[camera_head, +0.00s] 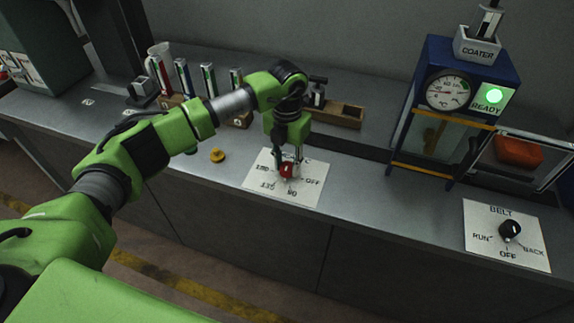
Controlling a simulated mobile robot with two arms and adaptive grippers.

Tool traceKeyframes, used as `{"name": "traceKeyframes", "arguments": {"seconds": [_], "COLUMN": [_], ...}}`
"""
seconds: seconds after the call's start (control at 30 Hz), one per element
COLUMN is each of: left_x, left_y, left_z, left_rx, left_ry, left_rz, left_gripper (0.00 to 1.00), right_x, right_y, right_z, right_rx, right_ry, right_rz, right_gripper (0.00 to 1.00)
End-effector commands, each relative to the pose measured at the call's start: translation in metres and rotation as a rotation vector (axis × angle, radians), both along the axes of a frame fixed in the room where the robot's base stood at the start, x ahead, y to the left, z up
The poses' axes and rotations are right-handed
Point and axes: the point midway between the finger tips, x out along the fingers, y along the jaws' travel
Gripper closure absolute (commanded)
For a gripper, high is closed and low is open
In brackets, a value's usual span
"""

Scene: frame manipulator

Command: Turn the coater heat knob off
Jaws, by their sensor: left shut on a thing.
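The coater heat knob is a small red knob (286,171) on a white label plate (308,190) on the bench, in the middle of the head view. The plate is marked 180, 135, 90 and OFF, with OFF at the right. My left gripper (287,164) points down over the plate and is shut on the red knob. The fingers partly cover the knob and the upper plate, so I cannot tell which mark the knob points to. My right gripper is not in view.
The blue coater (447,65) stands at the right with a dial and a lit green READY light (494,95). A black belt knob (510,230) sits on its own plate at the lower right. A yellow knob-like piece (217,155) lies left. Tubes (183,77) stand behind my arm.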

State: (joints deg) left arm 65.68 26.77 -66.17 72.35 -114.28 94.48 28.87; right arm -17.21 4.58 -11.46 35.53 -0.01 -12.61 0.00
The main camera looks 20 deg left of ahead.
Motion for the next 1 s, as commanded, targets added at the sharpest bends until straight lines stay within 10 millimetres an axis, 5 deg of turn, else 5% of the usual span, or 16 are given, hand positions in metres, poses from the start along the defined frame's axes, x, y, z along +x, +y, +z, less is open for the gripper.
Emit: {"name": "traceKeyframes", "arguments": {"seconds": [1.0], "left_x": [0.001], "left_y": [0.000], "left_z": [0.001], "left_rx": [-0.001], "left_ry": [-0.002], "left_rz": [0.966], "left_gripper": [0.93], "right_x": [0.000], "right_y": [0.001], "right_z": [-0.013], "right_rx": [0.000], "right_ry": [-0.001], "right_rz": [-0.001], "right_gripper": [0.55]}}
